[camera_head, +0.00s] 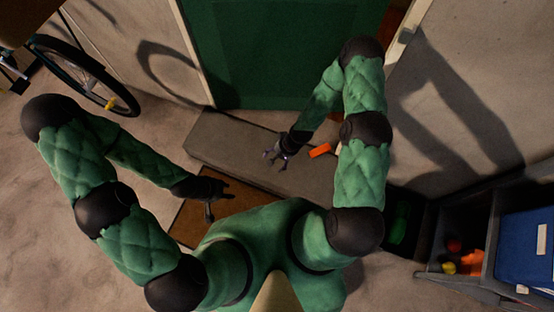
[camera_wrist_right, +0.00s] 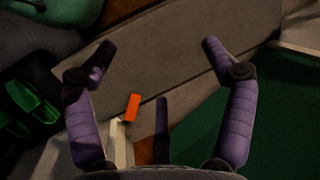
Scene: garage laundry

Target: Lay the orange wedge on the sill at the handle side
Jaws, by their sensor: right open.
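The orange wedge (camera_head: 320,150) lies at the right part of the grey sill (camera_head: 225,138), in front of the green door (camera_head: 265,55). It also shows in the right wrist view (camera_wrist_right: 131,107), beside a pale strip (camera_wrist_right: 118,145). My right gripper (camera_head: 275,158) is open and empty above the sill, to the left of the wedge and apart from it. In the right wrist view the fingers (camera_wrist_right: 158,62) are spread over bare sill. My left gripper (camera_head: 219,199) is open and empty over the brown mat. I cannot make out a door handle.
A dark shelf or crate (camera_head: 462,222) with small coloured items stands at the right, with a blue box (camera_head: 528,245) beside it. Green slippers (camera_wrist_right: 32,100) show at the left of the right wrist view. A bicycle wheel (camera_head: 85,75) stands at the left wall.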

